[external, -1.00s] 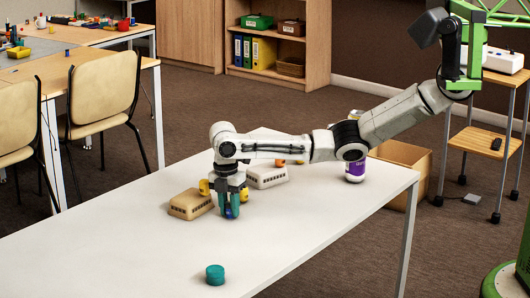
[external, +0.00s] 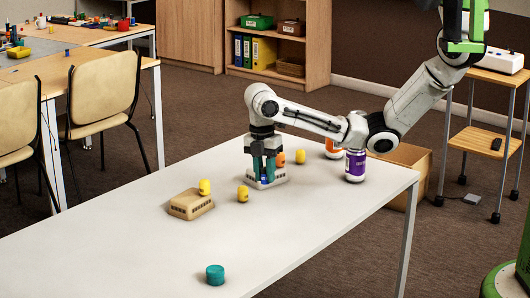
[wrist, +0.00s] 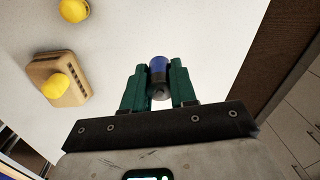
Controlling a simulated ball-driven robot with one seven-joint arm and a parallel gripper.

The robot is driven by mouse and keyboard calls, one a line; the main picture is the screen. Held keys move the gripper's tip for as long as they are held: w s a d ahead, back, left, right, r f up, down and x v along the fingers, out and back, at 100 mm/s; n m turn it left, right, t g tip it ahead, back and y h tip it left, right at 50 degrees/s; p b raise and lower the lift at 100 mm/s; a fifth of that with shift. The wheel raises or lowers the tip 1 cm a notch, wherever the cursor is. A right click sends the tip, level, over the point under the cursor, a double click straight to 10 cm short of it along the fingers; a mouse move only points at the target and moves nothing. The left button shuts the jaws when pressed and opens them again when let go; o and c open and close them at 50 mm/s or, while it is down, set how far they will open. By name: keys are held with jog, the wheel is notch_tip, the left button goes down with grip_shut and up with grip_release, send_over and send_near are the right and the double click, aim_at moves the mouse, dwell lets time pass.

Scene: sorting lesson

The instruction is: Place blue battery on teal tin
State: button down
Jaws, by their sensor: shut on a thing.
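The blue battery (wrist: 158,70) is between the two teal fingers of my gripper (wrist: 156,88) in the wrist view, its grey end towards the camera. In the external view my gripper (external: 264,180) is shut on it, with a bit of blue battery (external: 264,179) showing low between the fingers. The gripper is in front of the white block; whether it touches the block I cannot tell. The teal tin (external: 215,275) stands alone near the table's front edge, well away from the gripper. It is not seen in the wrist view.
A tan block (external: 190,206) bears a yellow piece (external: 204,187). Purple (external: 355,167) and orange-labelled (external: 333,150) cans stand right. The front table is clear around the tin.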

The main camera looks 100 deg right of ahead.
jog(key=shift+s+a+r+p, duration=0.15)
jog(key=shift+s+r+p, duration=0.15)
jog(key=shift+s+p, duration=0.25)
jog(key=shift+s+a+r+p, duration=0.15)
jog(key=shift+s+r+p, duration=0.15)
jog(key=shift+s, duration=0.45)
jog(key=shift+s+a+r+p, duration=0.15)
jog(key=shift+s+r+p, duration=0.1)
jog(key=shift+s+p, duration=0.35)
jog(key=w+a+r+m+b, duration=0.1)
jog(key=w+a+m+b, duration=0.15)
jog(key=a, duration=0.65)
jog(key=w+a+r+m+t+b, duration=0.1)
jog(key=a+r+m+b, duration=0.2)
jog(key=a, duration=0.7)
jog(key=w+a+m+b, duration=0.2)
jog(key=a+m+b, duration=0.15)
jog(key=a, duration=0.55)
jog(key=b, duration=0.7)
send_over(215, 269)
jog(key=f, duration=0.9)
jog(key=shift+s+f, duration=0.15)
jog(key=shift+s, duration=0.15)
jog(key=shift+w+f, duration=0.25)
jog(key=shift+f, duration=0.1)
jog(key=shift+f+b, duration=0.3)
jog(key=shift+f, duration=1.2)
